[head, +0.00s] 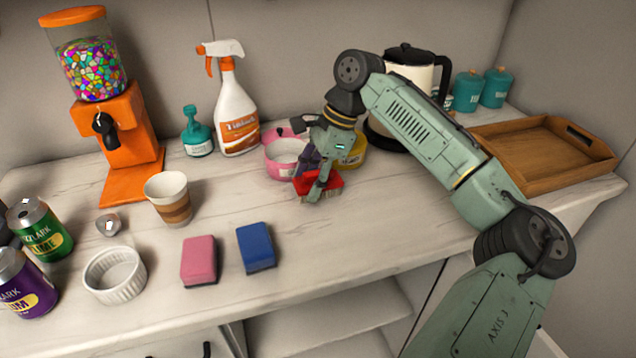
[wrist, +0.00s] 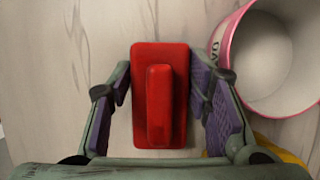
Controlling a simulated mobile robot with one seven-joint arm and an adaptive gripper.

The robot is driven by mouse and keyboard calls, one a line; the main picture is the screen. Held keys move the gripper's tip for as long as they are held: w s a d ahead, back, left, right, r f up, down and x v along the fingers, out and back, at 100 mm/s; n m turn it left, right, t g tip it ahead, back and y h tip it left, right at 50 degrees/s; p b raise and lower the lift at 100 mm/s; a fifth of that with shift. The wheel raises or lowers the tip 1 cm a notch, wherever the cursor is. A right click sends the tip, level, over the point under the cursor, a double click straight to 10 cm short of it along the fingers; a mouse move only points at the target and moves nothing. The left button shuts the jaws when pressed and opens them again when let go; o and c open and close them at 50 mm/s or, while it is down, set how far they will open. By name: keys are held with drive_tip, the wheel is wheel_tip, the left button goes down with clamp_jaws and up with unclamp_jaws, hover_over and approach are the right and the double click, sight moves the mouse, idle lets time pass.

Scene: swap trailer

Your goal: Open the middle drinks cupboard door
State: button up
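Below the counter's front edge, the head view shows only the top of the cupboards. An uncovered section with pale shelves (head: 335,318) is in the lower middle. A dark handle (head: 207,349) shows at the bottom edge, left of these shelves, on a front that is mostly cut off. I cannot tell which front is the middle drinks cupboard door. My gripper (head: 318,180) is above the counter, away from the cupboards. In the wrist view its fingers (wrist: 160,100) are spread on both sides of a red brush (wrist: 160,62), with no clear grip on it.
On the counter (head: 350,255) stand a pink tub (head: 283,160), blue sponge (head: 256,248), pink sponge (head: 199,261), paper cup (head: 168,198), white ramekin (head: 114,275), cans (head: 38,230) and orange dispenser (head: 122,130). A wooden tray (head: 540,155) is at right.

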drive_tip(key=c, duration=0.9)
drive_tip(key=shift+o, duration=0.2)
drive_tip(key=shift+r, duration=0.1)
